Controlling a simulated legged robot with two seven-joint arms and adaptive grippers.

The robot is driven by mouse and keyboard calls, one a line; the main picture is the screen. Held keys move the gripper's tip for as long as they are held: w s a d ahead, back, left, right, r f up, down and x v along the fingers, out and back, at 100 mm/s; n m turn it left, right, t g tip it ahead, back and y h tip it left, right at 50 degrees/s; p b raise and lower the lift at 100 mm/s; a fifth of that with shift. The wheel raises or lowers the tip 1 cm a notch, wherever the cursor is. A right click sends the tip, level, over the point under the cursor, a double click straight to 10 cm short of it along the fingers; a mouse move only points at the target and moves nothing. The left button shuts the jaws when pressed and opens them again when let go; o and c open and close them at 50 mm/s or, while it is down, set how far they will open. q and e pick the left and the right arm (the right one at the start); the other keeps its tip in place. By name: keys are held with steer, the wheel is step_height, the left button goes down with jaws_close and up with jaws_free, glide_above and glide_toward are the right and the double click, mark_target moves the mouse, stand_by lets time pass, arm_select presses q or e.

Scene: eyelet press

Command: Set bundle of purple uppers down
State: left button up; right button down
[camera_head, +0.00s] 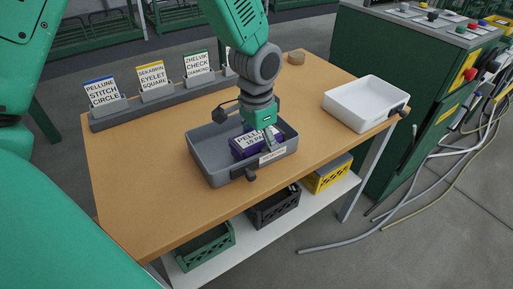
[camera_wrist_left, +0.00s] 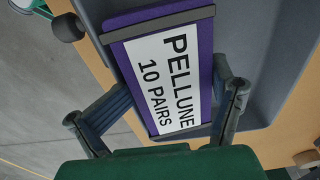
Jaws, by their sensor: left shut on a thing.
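The bundle of purple uppers (camera_head: 243,153) is in the grey tray (camera_head: 207,167) on the table. Its white label reads "PELLUNE 10 PAIRS" in the left wrist view (camera_wrist_left: 166,80), with dark bands across both ends. My left gripper (camera_head: 264,138) reaches down into the tray from above and is shut on the bundle, one finger on each side. The fingers partly cover the bundle in the head view. I cannot tell whether its underside touches the tray floor. My right gripper is not in view.
A white tray (camera_head: 367,103) stands at the table's right. A grey rack (camera_head: 160,101) with cards lines the back left. Green, black and yellow crates sit on the shelf below. A green machine (camera_head: 400,75) stands to the right. The table's front left is clear.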

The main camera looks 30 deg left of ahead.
mark_target(262, 139)
arm_select(q)
steer(key=o, duration=1.2)
steer(key=shift+s+d+f+g, duration=0.2)
steer(key=shift+s+f+g, duration=0.1)
steer(key=shift+s+f, duration=0.5)
steer(key=shift+w+d, duration=0.15)
steer(key=shift+d, duration=0.35)
steer(key=shift+a, duration=0.1)
steer(key=shift+w+a+r, duration=0.1)
steer(key=shift+r, duration=0.05)
steer(key=r, duration=0.2)
steer(key=w+r+p, duration=0.1)
steer(key=r, duration=0.1)
steer(key=r+p, duration=0.1)
steer(key=r, duration=0.1)
steer(key=shift+w, duration=0.3)
steer(key=r, duration=0.1)
steer(key=r+p, duration=0.1)
steer(key=r, duration=0.3)
steer(key=shift+s, duration=0.35)
steer(key=shift+w+a+r+p, duration=0.1)
steer(key=shift+r+p, duration=0.2)
steer(key=shift+a, duration=0.15)
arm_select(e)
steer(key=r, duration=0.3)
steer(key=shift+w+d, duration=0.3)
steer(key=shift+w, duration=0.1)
